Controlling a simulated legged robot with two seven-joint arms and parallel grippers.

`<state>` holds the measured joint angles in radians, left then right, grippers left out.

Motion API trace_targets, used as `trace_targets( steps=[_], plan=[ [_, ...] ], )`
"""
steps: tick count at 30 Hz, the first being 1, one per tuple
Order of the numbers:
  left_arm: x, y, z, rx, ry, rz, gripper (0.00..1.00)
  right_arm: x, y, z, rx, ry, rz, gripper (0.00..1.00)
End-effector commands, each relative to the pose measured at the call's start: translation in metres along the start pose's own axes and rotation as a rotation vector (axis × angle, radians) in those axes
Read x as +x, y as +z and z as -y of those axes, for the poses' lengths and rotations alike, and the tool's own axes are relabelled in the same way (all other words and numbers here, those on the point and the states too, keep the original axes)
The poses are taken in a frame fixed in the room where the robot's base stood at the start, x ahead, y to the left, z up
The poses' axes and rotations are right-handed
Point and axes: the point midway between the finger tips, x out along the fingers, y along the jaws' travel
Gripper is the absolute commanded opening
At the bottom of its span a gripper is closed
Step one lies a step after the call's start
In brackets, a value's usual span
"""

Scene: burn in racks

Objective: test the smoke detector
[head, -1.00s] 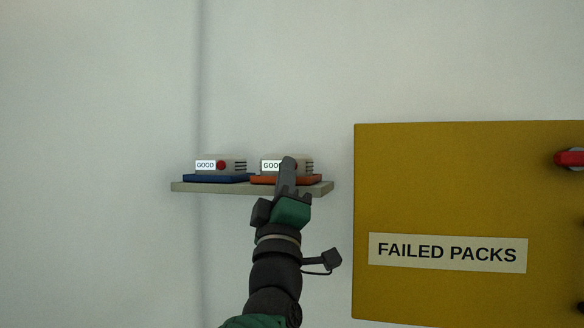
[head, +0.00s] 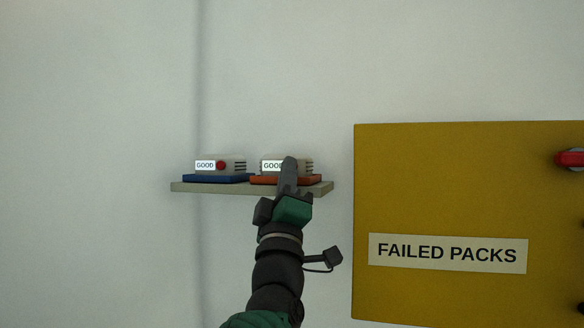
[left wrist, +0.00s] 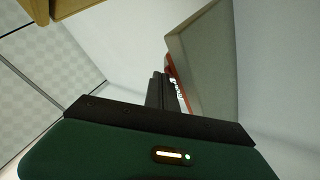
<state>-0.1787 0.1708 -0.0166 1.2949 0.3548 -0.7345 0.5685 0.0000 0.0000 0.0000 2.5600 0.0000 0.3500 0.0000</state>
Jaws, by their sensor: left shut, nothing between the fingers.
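Two small pale boxes, each with a "GOOD" label, sit on a shelf (head: 200,188) on the wall. The left box (head: 232,160) has a red button and sits on a blue base (head: 215,178). The right box (head: 306,163) sits on an orange base (head: 311,180). My left gripper (head: 289,162) is shut and empty, with its tip in front of the right box, hiding the part beside its label. In the left wrist view the shut fingers (left wrist: 160,90) reach toward an orange edge beside the shelf (left wrist: 203,62). I cannot tell whether they touch the box.
A yellow cabinet (head: 450,190) labelled "FAILED PACKS" stands to the right, with a red handle-like part (head: 570,158) at its right side. The wall above and left of the shelf is bare.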

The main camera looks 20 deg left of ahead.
Motion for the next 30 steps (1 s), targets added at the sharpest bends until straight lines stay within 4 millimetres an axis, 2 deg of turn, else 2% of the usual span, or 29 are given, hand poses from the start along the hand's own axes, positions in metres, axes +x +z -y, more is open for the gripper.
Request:
trace_targets(
  steps=[23, 30],
  plan=[
    [0.003, 0.002, 0.003, 0.000, -0.001, 0.001, 0.00, -0.001, 0.000, 0.000, 0.000, 0.000, 0.000, 0.00],
    [-0.005, -0.001, 0.000, 0.000, 0.000, -0.001, 0.00, 0.009, 0.002, 0.000, 0.000, 0.000, 0.000, 0.00]
  ],
)
